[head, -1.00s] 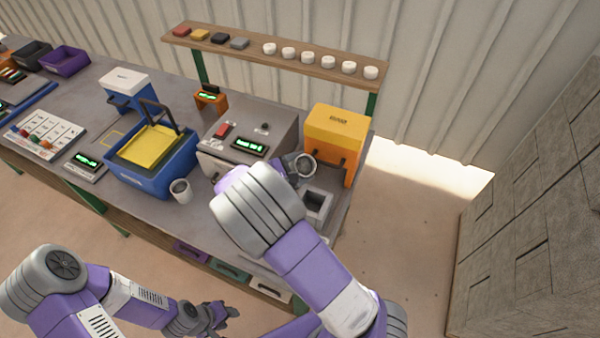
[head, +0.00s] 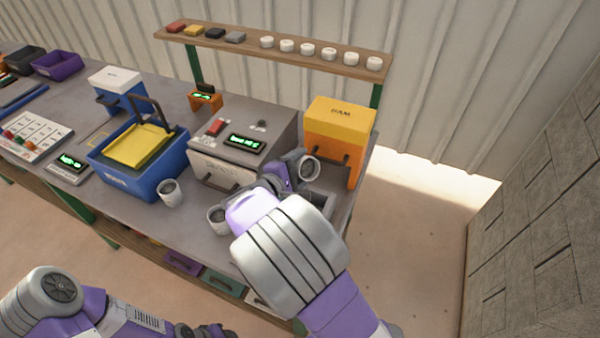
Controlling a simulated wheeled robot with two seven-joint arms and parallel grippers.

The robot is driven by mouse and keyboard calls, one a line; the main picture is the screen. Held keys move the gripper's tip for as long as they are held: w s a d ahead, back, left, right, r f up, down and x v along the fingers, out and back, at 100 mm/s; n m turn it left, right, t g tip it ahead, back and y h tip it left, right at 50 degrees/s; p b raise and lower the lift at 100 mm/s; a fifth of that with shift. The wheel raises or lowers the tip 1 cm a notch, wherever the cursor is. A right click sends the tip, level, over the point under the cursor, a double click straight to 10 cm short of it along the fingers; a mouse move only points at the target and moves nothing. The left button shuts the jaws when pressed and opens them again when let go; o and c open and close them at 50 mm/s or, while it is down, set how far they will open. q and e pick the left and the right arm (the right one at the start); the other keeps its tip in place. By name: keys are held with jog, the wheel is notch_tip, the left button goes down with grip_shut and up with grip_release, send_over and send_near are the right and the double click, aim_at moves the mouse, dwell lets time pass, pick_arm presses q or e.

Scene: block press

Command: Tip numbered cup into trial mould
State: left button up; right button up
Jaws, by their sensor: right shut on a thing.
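My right gripper (head: 296,168) is beside the orange press, shut on a white cup (head: 310,170). The cup is tilted, its round open mouth turned toward the camera. Any number on it is too small to read. A grey block with a square recess, which looks like the trial mould (head: 319,197), sits just below the cup in front of the orange press. My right forearm and wrist hide part of it. I cannot tell whether anything is falling from the cup. My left gripper (head: 215,331) is at the bottom edge, mostly cut off, away from the bench.
Two more white cups stand on the bench, one by the blue bin (head: 171,193) and one partly behind my wrist (head: 217,219). A grey machine with a green display (head: 245,143) and the orange press (head: 338,133) stand close behind. A shelf (head: 280,50) holds blocks and white pucks.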

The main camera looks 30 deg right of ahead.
jog(key=shift+s+f+m+t+b, duration=0.2)
jog(key=shift+m+b, duration=0.25)
jog(key=shift+b, duration=0.6)
jog(key=shift+s+f+m+t+b, duration=0.1)
jog(key=shift+m+t+b, duration=0.3)
jog(key=shift+b, duration=0.6)
jog(key=m+b, duration=0.1)
jog(key=b, duration=0.1)
jog(key=m+h+b, duration=0.1)
jog(key=b, duration=0.1)
jog(key=shift+s+d+t, duration=0.15)
jog(key=shift+s+t, duration=0.25)
jog(key=shift+s+r+m+t+b, duration=0.1)
jog(key=shift+s+m+t+b, duration=0.2)
jog(key=shift+m+b, duration=0.65)
jog(key=shift+s+d+r+m+h+b, duration=0.15)
jog(key=shift+m+h+b, duration=0.15)
jog(key=shift+b, duration=0.4)
